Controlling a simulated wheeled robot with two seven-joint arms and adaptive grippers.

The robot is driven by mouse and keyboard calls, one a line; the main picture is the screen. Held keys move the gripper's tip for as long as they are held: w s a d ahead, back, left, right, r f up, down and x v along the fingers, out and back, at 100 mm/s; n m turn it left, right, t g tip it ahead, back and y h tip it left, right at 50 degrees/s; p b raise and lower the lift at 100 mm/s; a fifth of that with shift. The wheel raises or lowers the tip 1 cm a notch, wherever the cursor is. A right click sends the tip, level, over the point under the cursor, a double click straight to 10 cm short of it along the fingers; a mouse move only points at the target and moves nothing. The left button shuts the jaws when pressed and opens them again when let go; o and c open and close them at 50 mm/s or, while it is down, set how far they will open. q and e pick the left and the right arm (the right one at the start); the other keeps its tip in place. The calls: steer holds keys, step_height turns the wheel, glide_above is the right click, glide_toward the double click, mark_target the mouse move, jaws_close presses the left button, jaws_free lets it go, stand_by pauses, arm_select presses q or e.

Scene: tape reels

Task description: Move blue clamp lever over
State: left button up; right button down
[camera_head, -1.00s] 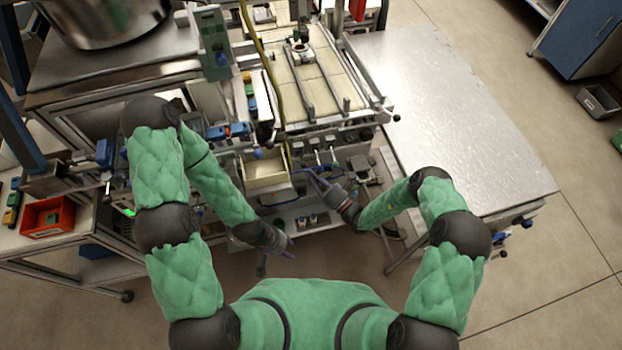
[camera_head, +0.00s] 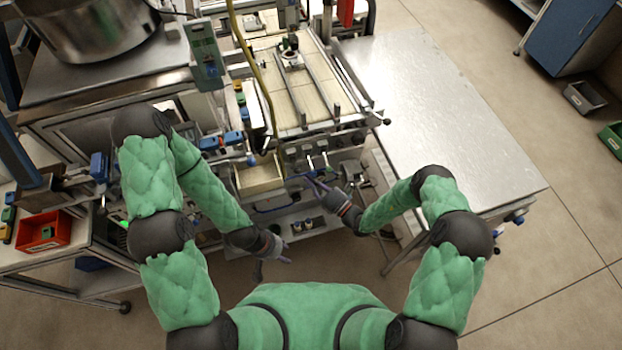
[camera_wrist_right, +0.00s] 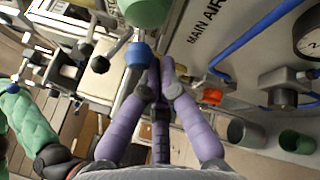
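A lever with a round blue knob (camera_wrist_right: 138,55) shows in the right wrist view, just beyond and left of my right fingertips; contact is unclear. In the head view a small blue knob (camera_head: 251,160) sits at the machine's front, above the open bin; I cannot tell for sure that it is the same one. My right gripper (camera_wrist_right: 158,78) has its purple fingers drawn together at the tips, with nothing visible between them. In the head view, the right gripper (camera_head: 314,182) is at the machine's front. My left gripper (camera_head: 284,258) hangs low before the machine; its opening is too small to judge.
The open bin (camera_head: 262,188) is left of my right gripper. A blue tube (camera_wrist_right: 250,45) and a gauge (camera_wrist_right: 308,38) are on the "MAIN AIR" panel. A bare metal table (camera_head: 440,110) stands at right. A red bin (camera_head: 42,243) is at far left.

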steer(key=shift+r, duration=0.15)
steer(key=r+h+p, duration=0.1)
steer(key=p, duration=0.1)
steer(key=r+m+g+h+p, duration=0.1)
steer(key=p, duration=0.1)
steer(key=s+r+m+g+p, duration=0.1)
steer(key=p, duration=0.2)
steer(key=shift+d+h, duration=0.25)
steer(key=shift+h, duration=0.15)
steer(key=v, duration=1.2)
steer(key=shift+r, duration=0.15)
